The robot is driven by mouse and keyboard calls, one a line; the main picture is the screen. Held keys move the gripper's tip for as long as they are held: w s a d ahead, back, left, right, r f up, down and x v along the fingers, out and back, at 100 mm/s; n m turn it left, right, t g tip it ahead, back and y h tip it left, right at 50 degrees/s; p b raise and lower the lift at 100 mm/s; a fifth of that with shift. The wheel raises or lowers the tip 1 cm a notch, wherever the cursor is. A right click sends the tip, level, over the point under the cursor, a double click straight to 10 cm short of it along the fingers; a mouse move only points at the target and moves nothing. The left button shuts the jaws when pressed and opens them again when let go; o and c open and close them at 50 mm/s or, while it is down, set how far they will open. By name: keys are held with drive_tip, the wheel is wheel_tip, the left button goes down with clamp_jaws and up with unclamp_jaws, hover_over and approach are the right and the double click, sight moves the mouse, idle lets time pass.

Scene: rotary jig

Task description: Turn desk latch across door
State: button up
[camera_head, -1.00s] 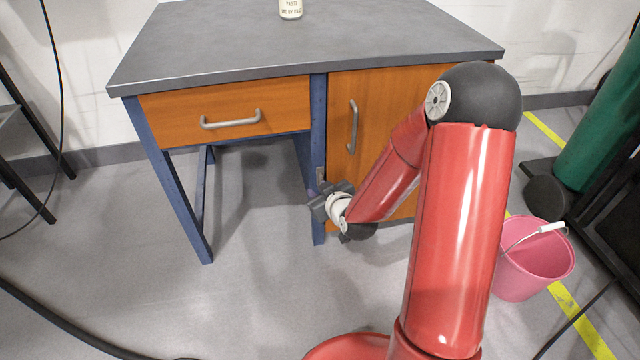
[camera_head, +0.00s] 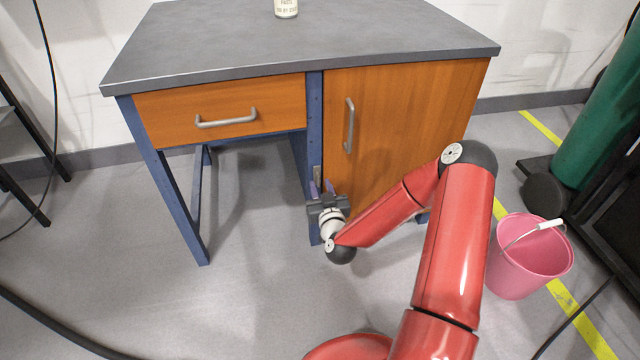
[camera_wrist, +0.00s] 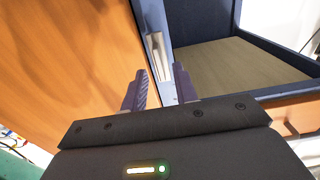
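The desk (camera_head: 315,62) has an orange door (camera_head: 385,125) on its right side, which looks shut, with a grey vertical handle (camera_head: 349,125). The latch (camera_head: 317,174) is a small grey metal piece on the blue post just left of the door, standing upright. It also shows in the wrist view (camera_wrist: 154,46), light grey and lengthwise beside the door edge. My gripper (camera_head: 322,186) is just below the latch, pointing at the desk front. The latch lies just beyond the fingertips; contact cannot be told.
A drawer (camera_head: 222,110) with a grey handle is left of the post, above open leg room. A jar (camera_head: 286,8) stands on the desk top. A pink bucket (camera_head: 530,255) stands on the floor at right.

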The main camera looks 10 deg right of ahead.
drive_tip(key=shift+w, duration=0.85)
clamp_jaws()
